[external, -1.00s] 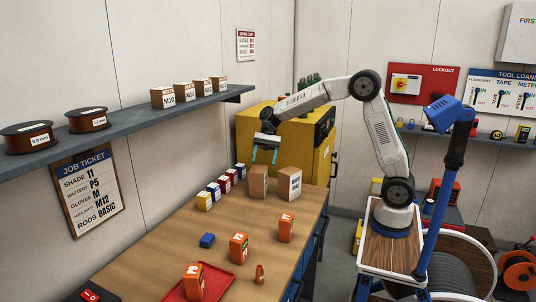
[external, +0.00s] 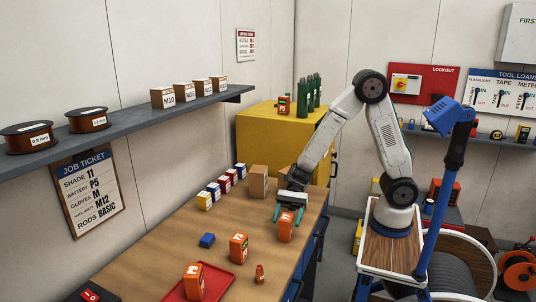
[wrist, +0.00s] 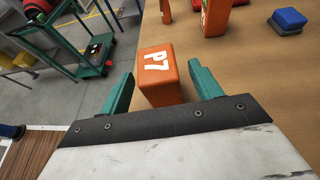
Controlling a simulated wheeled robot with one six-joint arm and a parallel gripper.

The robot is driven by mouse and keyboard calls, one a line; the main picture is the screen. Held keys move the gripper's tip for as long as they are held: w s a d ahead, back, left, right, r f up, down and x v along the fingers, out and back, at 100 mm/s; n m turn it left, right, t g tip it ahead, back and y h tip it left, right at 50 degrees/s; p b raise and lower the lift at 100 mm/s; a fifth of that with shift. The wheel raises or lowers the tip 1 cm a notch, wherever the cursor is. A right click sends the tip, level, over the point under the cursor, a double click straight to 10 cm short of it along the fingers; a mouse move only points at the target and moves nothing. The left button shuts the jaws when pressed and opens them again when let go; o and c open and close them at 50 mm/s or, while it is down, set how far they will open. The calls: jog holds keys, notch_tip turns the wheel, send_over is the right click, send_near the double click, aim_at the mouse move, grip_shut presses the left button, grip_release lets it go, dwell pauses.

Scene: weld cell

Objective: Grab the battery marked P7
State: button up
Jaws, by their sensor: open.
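The orange battery marked P7 (wrist: 156,72) stands on the wooden workbench between my gripper's two teal fingers in the wrist view, with bare gaps at its sides. In the external view the same battery (external: 286,228) stands near the bench's right edge. My gripper (external: 288,215) is open and reaches down over it from behind. Another orange battery (external: 239,247) stands further forward on the bench, and one more orange battery (external: 194,281) stands on the red tray (external: 220,284). Their marks are too small to read surely.
A cardboard box (external: 259,181) stands behind my gripper. A blue block (external: 207,240) and a small orange-brown item (external: 260,274) lie on the bench (external: 150,262). Several small coloured boxes (external: 213,189) line the wall side. A battery marked P5 (external: 284,105) stands on the yellow cabinet (external: 270,140).

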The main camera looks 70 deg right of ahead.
jog(key=shift+x, duration=1.05)
jog(key=shift+c, duration=0.3)
jog(key=c, duration=1.2)
